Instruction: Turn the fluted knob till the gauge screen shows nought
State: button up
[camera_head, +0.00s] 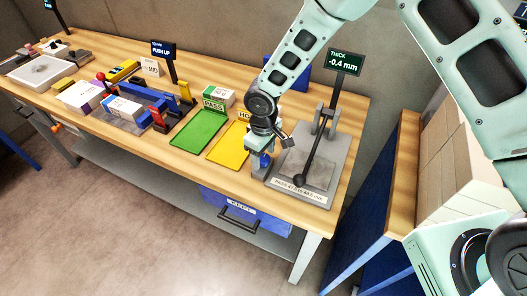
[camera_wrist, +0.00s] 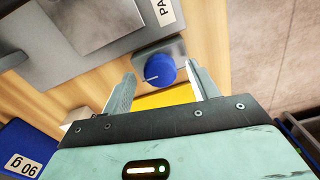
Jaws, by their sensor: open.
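The gauge screen (camera_head: 343,63) on its post reads THICK -0.4 mm. The thickness gauge (camera_head: 336,160) has a grey base with a lever lying across its plate. The knob is blue with a white pointer line; it shows at the base's left side in the head view (camera_head: 264,161) and in the wrist view (camera_wrist: 160,70). My gripper (camera_head: 259,149) is over the knob. In the wrist view my gripper (camera_wrist: 161,75) is open, one finger on each side of the knob with gaps visible. I cannot tell how deep the knob sits between the fingers.
A yellow tray (camera_head: 228,144) and a green PASS tray (camera_head: 198,134) lie to the left on the wooden table (camera_head: 160,150). A blue-sided stand with cartons (camera_head: 455,150) is at the right.

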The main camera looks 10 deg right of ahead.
jog(key=shift+f, duration=0.3)
jog(key=c, duration=1)
jog(key=shift+n, duration=0.3)
jog(key=n+b, duration=0.1)
jog(key=n, duration=0.1)
jog(key=shift+n, duration=0.4)
jog(key=shift+n+b, duration=0.5)
jog(key=shift+n, duration=1.7)
